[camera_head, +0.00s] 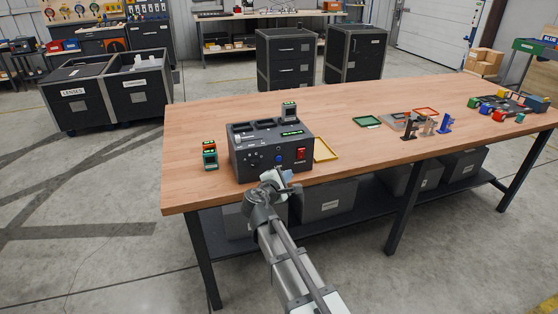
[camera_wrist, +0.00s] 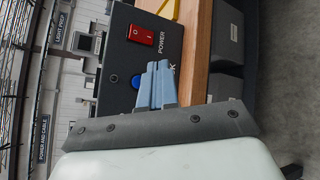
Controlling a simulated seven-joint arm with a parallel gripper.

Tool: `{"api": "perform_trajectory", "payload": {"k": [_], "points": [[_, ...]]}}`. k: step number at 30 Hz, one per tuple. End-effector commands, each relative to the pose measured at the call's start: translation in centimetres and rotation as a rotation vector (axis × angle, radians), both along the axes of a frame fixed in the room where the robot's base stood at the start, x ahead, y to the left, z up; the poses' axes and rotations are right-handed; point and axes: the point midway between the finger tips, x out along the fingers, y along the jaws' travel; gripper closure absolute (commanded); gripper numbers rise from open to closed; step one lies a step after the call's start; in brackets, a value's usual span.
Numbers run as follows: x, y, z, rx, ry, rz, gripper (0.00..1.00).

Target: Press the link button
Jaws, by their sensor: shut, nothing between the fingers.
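A dark control box (camera_head: 258,170) stands near the front edge of the wooden table. Its front face carries a small round blue button (camera_head: 279,159) and a red power switch (camera_head: 301,154). In the wrist view the blue button (camera_wrist: 136,82) shows just left of my fingers, beside a label mostly hidden by them and ending in "K". The red switch (camera_wrist: 141,35) is above it there. My gripper (camera_head: 287,177) is shut and empty, just in front of the box's face; its closed fingertips also show in the wrist view (camera_wrist: 157,66). I cannot tell whether they touch the face.
Green and red trays and small stands are farther right. Grey bins are under the table.

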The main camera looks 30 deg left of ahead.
Motion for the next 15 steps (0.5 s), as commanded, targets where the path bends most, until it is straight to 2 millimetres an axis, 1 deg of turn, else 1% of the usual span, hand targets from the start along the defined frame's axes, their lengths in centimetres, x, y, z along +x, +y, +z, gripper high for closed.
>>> {"api": "perform_trajectory", "payload": {"k": [1, 9, 15], "points": [[0.7, 0.7, 0.0, 0.0, 0.0, 0.0, 1.0], [2.9, 3.0, 0.0, 0.0, 0.0, 0.0, 1.0], [3.9, 4.0, 0.0, 0.0, 0.0, 0.0, 1.0]]}}
